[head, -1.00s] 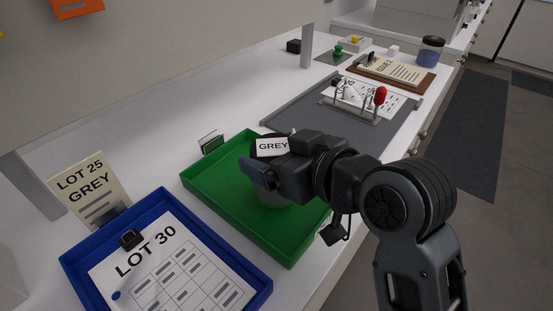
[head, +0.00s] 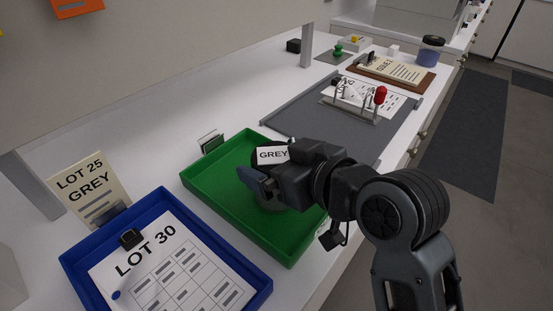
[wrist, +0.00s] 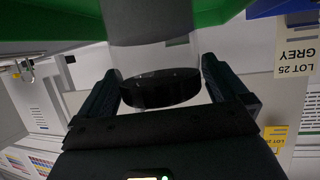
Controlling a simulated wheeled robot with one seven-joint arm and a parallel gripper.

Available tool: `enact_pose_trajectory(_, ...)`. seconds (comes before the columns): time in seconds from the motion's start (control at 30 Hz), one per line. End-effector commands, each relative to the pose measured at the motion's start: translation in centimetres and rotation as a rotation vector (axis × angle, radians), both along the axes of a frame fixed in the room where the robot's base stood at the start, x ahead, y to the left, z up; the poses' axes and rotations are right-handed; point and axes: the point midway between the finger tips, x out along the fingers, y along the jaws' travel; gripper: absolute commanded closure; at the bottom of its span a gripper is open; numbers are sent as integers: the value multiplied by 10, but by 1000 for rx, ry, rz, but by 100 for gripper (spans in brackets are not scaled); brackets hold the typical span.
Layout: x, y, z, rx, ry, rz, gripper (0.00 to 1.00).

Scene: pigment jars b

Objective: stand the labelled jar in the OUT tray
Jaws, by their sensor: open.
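The jar with a white GREY label (head: 272,156) stands upright, as far as I can see, inside the green tray (head: 205,190). Its dark lid and greyish body show partly behind my gripper, and its base is hidden. My gripper (head: 262,178) is at the jar, with its open fingers either side of it. In the wrist view the clear-walled jar (wrist: 152,88) with its black end sits between the two spread fingers of my gripper (wrist: 158,80). No OUT lettering on the green tray is readable.
A blue tray (head: 255,290) with a LOT 30 sheet adjoins the green one in front. A LOT 25 GREY card (head: 88,190) stands at left.

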Motion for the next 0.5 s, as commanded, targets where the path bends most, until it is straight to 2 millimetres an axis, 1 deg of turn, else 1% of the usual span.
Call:
enact_pose_trajectory(0.17, -17, -15, 9, 0, -1, -2, 0)
enact_pose_trajectory(0.4, -52, -46, 28, 0, -1, -3, 0)
enact_pose_trajectory(0.5, -65, -56, 36, 0, -3, -1, 0)
